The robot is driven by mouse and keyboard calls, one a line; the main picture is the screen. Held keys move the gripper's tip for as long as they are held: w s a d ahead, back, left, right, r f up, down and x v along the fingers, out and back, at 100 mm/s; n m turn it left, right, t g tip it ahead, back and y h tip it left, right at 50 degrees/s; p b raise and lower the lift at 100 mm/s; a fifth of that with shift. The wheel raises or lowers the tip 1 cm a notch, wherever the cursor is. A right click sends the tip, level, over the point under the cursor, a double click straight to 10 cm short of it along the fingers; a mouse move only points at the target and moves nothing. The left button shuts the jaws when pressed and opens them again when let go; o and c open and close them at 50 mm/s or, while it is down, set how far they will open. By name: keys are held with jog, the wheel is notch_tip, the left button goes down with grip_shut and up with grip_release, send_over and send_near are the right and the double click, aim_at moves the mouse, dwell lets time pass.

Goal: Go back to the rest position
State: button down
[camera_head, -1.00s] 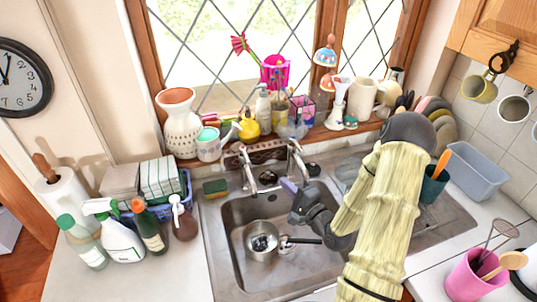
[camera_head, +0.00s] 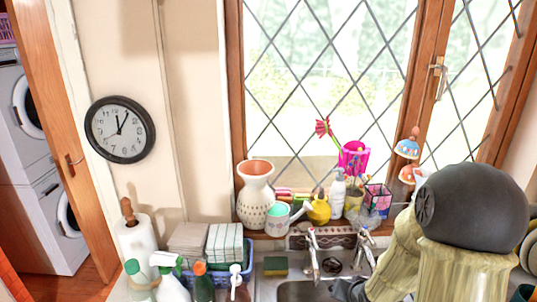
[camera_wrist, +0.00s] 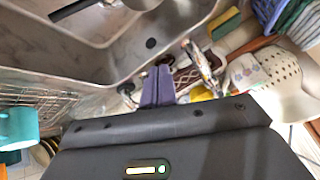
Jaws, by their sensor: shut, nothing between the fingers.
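My gripper (camera_wrist: 157,86) is shut and empty in the wrist view, its purple fingers side by side over the sink area. In the head view its dark body (camera_head: 350,289) shows only in part at the bottom edge, beside my bent arm. The sink (camera_wrist: 98,27) shows in the wrist view, with a dark pan handle (camera_wrist: 72,9) over the basin. In the head view only the back of the sink (camera_head: 298,291) shows.
Taps (camera_head: 314,255) stand close by the gripper. A sponge (camera_head: 276,266) lies at the sink's back edge. The sill holds a white vase (camera_head: 257,205), a yellow watering can (camera_head: 319,209) and other items. Bottles (camera_head: 170,281) and a paper roll (camera_head: 137,243) stand left.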

jog(key=s+a+r+n+g, duration=0.2)
jog(key=s, duration=0.4)
jog(key=s+a+r+n+g, duration=0.2)
jog(key=s+r, duration=0.1)
jog(key=s, duration=0.3)
jog(key=shift+a+r+g+h, duration=0.3)
jog(key=shift+r+g, duration=0.05)
jog(key=shift+g, duration=0.05)
